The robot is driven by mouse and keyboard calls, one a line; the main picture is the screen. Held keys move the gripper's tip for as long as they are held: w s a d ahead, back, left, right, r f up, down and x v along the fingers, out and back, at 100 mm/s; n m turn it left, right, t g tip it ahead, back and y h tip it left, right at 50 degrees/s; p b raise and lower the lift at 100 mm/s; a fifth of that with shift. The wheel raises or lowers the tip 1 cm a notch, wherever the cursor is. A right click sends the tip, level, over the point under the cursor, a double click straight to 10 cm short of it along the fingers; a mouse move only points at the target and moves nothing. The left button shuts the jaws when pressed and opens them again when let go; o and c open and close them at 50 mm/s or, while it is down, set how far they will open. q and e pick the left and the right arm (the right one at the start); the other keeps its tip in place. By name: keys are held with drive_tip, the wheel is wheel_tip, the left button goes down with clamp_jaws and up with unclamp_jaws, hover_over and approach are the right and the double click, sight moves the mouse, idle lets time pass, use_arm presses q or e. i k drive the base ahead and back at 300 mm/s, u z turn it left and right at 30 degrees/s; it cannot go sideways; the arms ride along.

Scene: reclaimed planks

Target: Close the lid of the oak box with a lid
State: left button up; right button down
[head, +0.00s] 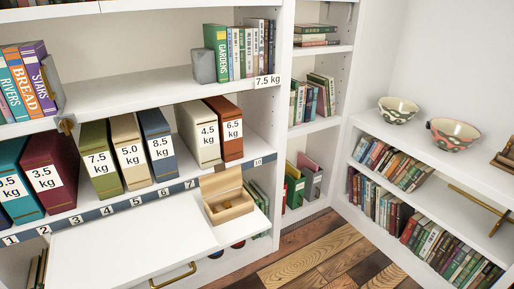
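The oak box (229,206) stands on the white pull-out board (130,246), near its right end. Its lid (221,182) is raised and leans back at the rear of the box, so the box is open. Something small and brownish lies inside, too small to make out. Neither of my grippers shows in the head view.
A numbered shelf edge (134,202) with weight-labelled binders, such as a blue one (158,146), runs behind and above the board. A brass handle (173,276) is on the board's front. Two patterned bowls (398,110) (453,136) stand on the right shelf. The board's left part is clear.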

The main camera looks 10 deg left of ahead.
sight(223, 179)
drive_tip(key=u, duration=0.35)
drive_tip(key=i, duration=0.85)
drive_tip(key=u, duration=0.8)
